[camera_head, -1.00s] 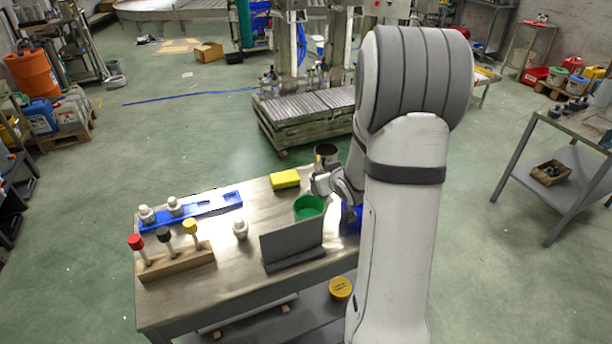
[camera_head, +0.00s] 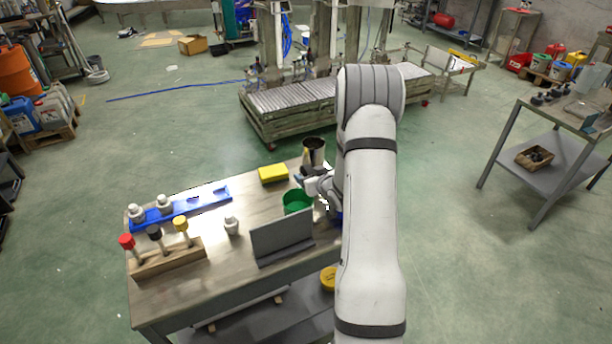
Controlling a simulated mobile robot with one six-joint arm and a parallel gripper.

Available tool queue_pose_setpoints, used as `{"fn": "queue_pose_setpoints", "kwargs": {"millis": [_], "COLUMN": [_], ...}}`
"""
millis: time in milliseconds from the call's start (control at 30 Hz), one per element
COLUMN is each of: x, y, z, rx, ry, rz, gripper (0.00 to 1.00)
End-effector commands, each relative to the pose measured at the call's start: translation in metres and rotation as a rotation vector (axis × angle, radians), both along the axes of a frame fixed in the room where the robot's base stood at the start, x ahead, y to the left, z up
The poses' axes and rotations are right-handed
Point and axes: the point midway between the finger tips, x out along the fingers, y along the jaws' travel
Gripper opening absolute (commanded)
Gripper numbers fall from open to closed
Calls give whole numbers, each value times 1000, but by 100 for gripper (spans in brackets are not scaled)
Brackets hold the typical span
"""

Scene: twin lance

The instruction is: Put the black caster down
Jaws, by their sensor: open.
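A dark-topped piece (camera_head: 157,237), the only match I see for the black caster, stands in the wooden rack (camera_head: 165,263) at the front left of the workbench (camera_head: 215,270). It is between a red-topped piece (camera_head: 129,244) and a yellow-topped piece (camera_head: 182,229). My gripper (camera_head: 305,184) is at the bench's right part, just above and beside the green cup (camera_head: 297,201). It is small and partly hidden by my arm; it is open, and I see nothing held in it. Whether it touches the cup cannot be told.
A blue tray (camera_head: 182,208) with white fittings lies at the back left, and a lone white fitting (camera_head: 231,226) stands mid-bench. A grey angled plate (camera_head: 282,238), a yellow block (camera_head: 273,173) and a dark metal cup (camera_head: 314,151) are also there. The front of the bench is mostly clear.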

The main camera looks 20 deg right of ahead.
Motion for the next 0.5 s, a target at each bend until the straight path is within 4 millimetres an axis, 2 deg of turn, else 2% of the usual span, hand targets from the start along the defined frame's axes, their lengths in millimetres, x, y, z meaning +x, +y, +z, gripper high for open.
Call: {"fn": "queue_pose_setpoints", "kwargs": {"millis": [133,367,500], "x": [11,12,12], "y": [1,0,0], "z": [-4,-5,-5], "rx": [0,0,0], "ry": [1,0,0], "rz": [0,-1,-1], "gripper": [64,64,54]}}
